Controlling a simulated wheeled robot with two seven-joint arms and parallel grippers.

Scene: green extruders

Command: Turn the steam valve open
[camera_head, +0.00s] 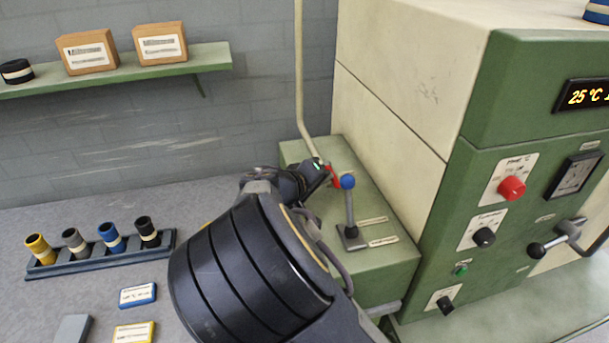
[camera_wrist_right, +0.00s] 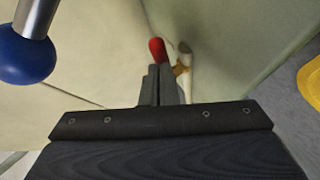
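The steam valve's red lever (camera_head: 334,177) stands at the foot of the pale pipe on the green side box. In the right wrist view the red lever (camera_wrist_right: 157,48) shows just past my fingertips, beside a brass fitting (camera_wrist_right: 181,68) on the pipe. My right gripper (camera_head: 325,171) is at the lever and hides part of it. In the wrist view its fingers (camera_wrist_right: 160,72) are together, with no visible gap. I cannot tell whether they touch the lever; its lower end is hidden behind them. My left gripper is not in view.
A blue-knobbed lever (camera_head: 348,183) stands close to my right gripper; its ball (camera_wrist_right: 26,54) shows in the wrist view. The tall machine (camera_head: 470,170) rises on the right. A rack (camera_head: 100,256) with several coloured cylinders sits on the table at left.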

